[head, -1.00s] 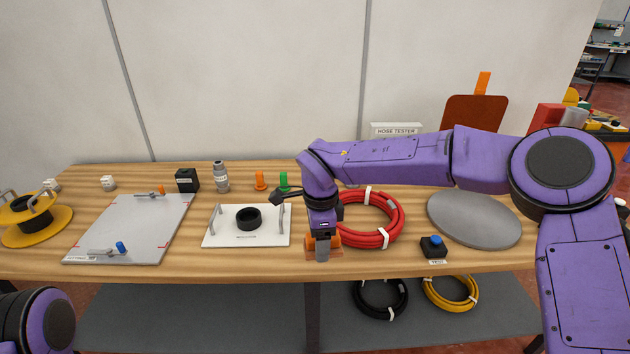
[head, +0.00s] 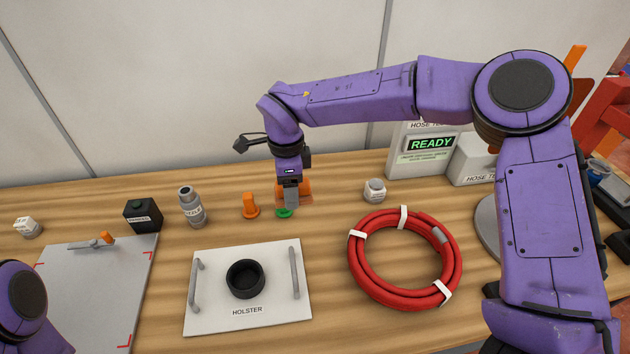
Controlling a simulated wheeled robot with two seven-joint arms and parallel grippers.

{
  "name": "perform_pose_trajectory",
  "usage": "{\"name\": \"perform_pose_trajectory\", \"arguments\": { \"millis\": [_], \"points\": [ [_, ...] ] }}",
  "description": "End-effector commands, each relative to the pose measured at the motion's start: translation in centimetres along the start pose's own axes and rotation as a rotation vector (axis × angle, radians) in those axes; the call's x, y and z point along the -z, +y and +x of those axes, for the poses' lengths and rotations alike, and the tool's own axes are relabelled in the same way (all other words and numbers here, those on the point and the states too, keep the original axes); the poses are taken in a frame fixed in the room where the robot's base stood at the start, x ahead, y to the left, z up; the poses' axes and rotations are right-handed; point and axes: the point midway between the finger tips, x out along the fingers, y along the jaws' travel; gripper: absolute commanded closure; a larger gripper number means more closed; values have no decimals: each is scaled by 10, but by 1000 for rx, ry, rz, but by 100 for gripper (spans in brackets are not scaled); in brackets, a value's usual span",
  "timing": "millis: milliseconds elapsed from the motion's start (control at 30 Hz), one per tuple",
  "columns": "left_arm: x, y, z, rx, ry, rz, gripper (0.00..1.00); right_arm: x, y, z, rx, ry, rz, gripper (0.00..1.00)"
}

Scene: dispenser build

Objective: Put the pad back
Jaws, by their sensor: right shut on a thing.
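The green pad (head: 284,213) is at the back middle of the table, just right of an orange one of similar shape (head: 250,207). My right gripper (head: 290,200) points down over the green pad and is shut on its upper part, which the fingers hide. Only the pad's round green base shows, at about table level; I cannot tell whether it touches the wood. My left gripper is outside the view.
A white holster plate (head: 205,322) with a black ring (head: 245,279) lies in front. A red hose coil (head: 358,262) lies to the right. A grey bottle (head: 191,207), a black box (head: 142,215) and a small white jar (head: 375,190) stand nearby. A tester (head: 432,143) reads READY.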

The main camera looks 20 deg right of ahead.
Motion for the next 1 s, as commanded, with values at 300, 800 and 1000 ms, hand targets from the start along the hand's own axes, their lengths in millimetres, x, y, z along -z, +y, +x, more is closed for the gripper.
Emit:
{"name": "perform_pose_trajectory", "arguments": {
  "millis": [300,800,1000],
  "points": [
    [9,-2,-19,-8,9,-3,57,39,-28,10,11,-1,6,61],
    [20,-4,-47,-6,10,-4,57,106,-89,92,7,0,0,61],
    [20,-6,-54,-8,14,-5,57,110,-88,121,11,-2,-2,61]
  ]
}}
